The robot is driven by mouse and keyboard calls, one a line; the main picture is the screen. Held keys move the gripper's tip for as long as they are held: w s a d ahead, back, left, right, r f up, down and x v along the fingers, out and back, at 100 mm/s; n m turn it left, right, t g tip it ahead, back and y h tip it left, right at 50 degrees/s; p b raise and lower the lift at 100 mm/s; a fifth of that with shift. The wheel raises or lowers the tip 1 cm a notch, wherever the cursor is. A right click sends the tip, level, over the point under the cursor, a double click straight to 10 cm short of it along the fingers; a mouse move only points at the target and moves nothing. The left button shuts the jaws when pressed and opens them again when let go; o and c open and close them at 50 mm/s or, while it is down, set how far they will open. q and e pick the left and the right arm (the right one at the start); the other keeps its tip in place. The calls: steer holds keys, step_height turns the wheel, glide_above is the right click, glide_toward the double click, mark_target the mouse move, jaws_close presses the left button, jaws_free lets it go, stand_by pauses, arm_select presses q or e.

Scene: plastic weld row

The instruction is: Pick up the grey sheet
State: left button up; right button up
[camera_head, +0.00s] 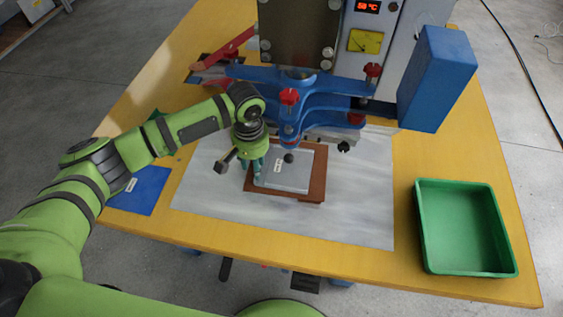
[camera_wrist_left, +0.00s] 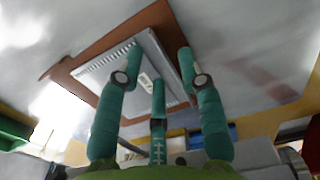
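The grey sheet (camera_head: 292,178) is a flat plate with a small white label. It lies on a brown holder (camera_head: 316,188) near the middle of the table, under the front of the blue press. My left gripper (camera_head: 254,173) is at the sheet's left edge, pointing down. In the left wrist view the three teal fingers (camera_wrist_left: 160,75) are spread apart with nothing visible between them, and the grey sheet (camera_wrist_left: 122,68) lies beyond them on the brown holder (camera_wrist_left: 75,62). I cannot tell whether a fingertip touches it. My right gripper is not in view.
The blue press (camera_head: 300,85) with red knobs stands right behind the sheet, and a blue box-shaped part (camera_head: 437,80) juts out at right. An empty green bin (camera_head: 460,235) is at the table's right. A blue sheet (camera_head: 142,190) lies at left. The grey mat's front is clear.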

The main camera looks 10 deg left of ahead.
arm_select(q)
step_height(320, 180, down, 4)
steer(key=shift+d+r, duration=0.15)
steer(key=shift+w, duration=0.1)
jaws_close()
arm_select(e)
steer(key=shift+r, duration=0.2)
